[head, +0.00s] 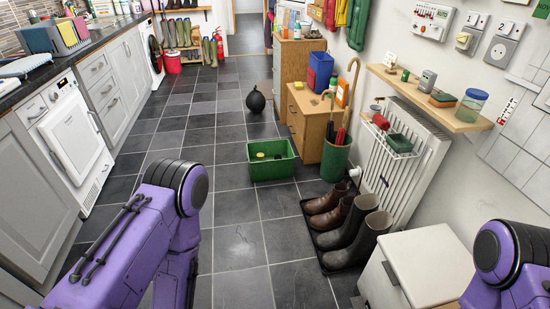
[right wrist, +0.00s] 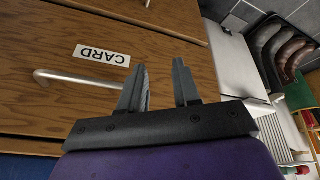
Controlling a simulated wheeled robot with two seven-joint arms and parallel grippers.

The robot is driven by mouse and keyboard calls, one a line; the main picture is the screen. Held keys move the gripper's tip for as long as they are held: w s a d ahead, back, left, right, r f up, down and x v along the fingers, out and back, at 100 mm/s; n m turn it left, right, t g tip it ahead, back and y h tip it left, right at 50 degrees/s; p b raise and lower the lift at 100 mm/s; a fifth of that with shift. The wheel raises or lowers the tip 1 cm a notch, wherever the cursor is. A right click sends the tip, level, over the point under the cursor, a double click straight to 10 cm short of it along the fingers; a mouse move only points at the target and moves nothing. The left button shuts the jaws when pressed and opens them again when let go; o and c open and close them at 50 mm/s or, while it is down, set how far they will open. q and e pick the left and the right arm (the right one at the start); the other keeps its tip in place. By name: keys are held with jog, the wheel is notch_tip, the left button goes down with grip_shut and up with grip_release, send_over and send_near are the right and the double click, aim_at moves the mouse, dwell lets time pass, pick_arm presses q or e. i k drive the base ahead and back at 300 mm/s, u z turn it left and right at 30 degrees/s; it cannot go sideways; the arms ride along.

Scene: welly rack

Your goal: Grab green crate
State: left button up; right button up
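The green crate (head: 271,160) stands on the tiled floor ahead, near the middle of the head view, with a few small items inside. No gripper is near it. My left arm is in the lower left of the head view, but its gripper is out of frame. In the right wrist view my right gripper (right wrist: 160,88) has its two fingers apart with nothing between them. It is in front of a wooden drawer front (right wrist: 60,60) with a metal handle (right wrist: 75,79) and a label reading CARD.
A tray with brown boots (head: 330,205) and dark boots (head: 358,240) is on the floor at right, beside a white cabinet (head: 425,265). A green umbrella bin (head: 335,160) and wooden drawers (head: 311,121) stand right of the crate. A black round object (head: 256,101) lies behind it. Floor before the crate is clear.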

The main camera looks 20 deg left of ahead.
aim_at(270, 170)
jog(key=u, duration=1.15)
jog(key=i, duration=2.25)
jog(key=z, duration=1.85)
jog(key=i, duration=0.5)
jog(key=z, duration=0.1)
